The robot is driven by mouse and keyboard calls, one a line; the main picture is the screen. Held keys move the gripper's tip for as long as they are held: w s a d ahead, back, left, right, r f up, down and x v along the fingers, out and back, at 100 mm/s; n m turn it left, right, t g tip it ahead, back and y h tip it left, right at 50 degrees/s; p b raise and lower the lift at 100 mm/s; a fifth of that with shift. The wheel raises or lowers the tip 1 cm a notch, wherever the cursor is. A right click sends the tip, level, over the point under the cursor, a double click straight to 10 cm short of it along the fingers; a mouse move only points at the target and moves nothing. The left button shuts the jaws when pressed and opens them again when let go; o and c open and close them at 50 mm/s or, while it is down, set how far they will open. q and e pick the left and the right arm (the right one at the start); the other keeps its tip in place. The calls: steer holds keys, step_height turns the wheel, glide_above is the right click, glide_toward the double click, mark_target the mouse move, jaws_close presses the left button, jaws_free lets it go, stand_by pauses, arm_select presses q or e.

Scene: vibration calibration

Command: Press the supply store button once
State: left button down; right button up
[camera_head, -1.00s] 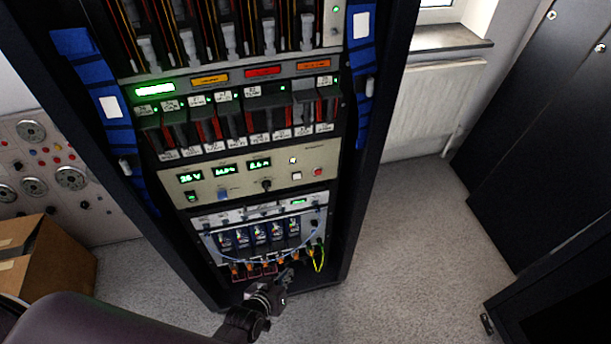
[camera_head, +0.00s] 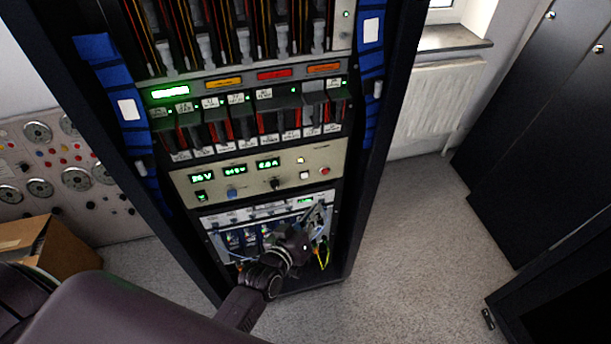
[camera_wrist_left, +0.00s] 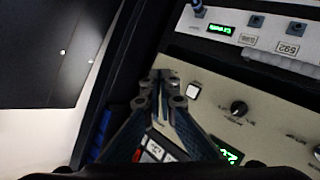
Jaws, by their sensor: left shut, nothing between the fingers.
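The beige supply panel (camera_head: 255,178) has green displays, a black knob (camera_head: 275,184), a small white button (camera_head: 304,175), a lit button (camera_head: 300,160) and a red button (camera_head: 324,170). I cannot read which is labelled store. My left gripper (camera_head: 316,211) is shut and empty, in front of the unit below this panel, with its tips beneath the buttons at the right. In the left wrist view the shut fingertips (camera_wrist_left: 160,90) are beside a white square button (camera_wrist_left: 194,91), apart from it in the picture; the knob (camera_wrist_left: 238,108) is farther right. The fingers hide part of the panel. My right gripper is not in view.
The black rack frame (camera_head: 373,165) stands upright around the panels. The lower unit (camera_head: 222,222) has cables in front, partly hidden by my arm. Fuse modules (camera_head: 265,122) sit above.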

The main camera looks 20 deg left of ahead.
mark_target(305, 175)
arm_select(q)
steer(key=w+a+b, duration=0.3)
steer(key=w+a, duration=0.2)
steer(key=w, duration=0.2)
steer(key=shift+w, duration=0.15)
stand_by(0.7)
stand_by(1.0)
steer(key=shift+w+a, duration=0.2)
steer(key=shift+w, duration=0.15)
